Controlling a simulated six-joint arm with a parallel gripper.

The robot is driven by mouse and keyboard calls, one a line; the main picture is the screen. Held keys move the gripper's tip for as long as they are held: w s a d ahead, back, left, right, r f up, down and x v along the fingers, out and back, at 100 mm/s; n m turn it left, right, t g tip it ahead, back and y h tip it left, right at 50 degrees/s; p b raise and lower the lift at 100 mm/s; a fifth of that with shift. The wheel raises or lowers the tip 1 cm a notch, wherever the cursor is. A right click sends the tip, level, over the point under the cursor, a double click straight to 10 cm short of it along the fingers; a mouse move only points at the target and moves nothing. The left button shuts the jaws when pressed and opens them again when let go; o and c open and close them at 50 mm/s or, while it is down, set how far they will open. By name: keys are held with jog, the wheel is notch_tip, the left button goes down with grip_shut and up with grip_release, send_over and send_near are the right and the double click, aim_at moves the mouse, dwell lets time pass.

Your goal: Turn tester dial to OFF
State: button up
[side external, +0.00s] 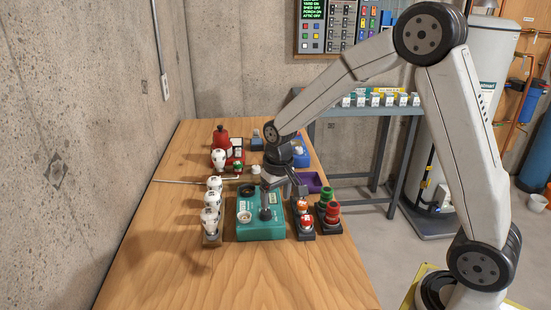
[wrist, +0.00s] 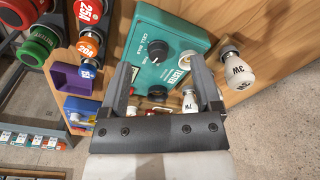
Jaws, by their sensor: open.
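The teal tester (side external: 255,232) sits on the wooden bench in the side view, and it fills the upper middle of the wrist view (wrist: 180,22). Its dial (wrist: 158,53) is a black round knob with a white mark, beside small printed labels. The labels are too small to read surely, so I cannot tell its setting. My gripper (wrist: 162,72) is open, its fingers spread over the tester with the dial just beyond and between the tips. In the side view my gripper (side external: 268,212) is low over the tester and hides the dial. Contact is not clear.
White bulbs (side external: 211,205) stand in a rack left of the tester. Orange-red fuses (side external: 304,215) and green and red ones (side external: 328,208) stand close on its right. A thin rod (side external: 190,181) and a red item (side external: 221,137) lie farther back. The near bench is clear.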

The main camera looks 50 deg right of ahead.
jog(key=m, duration=0.1)
send_over(266, 214)
jog(key=shift+w+d+f+g, duration=0.3)
jog(key=shift+w+d+g, duration=0.1)
jog(key=shift+w, duration=0.05)
jog(key=shift+f, duration=0.15)
jog(key=shift+f, duration=3.75)
grip_shut()
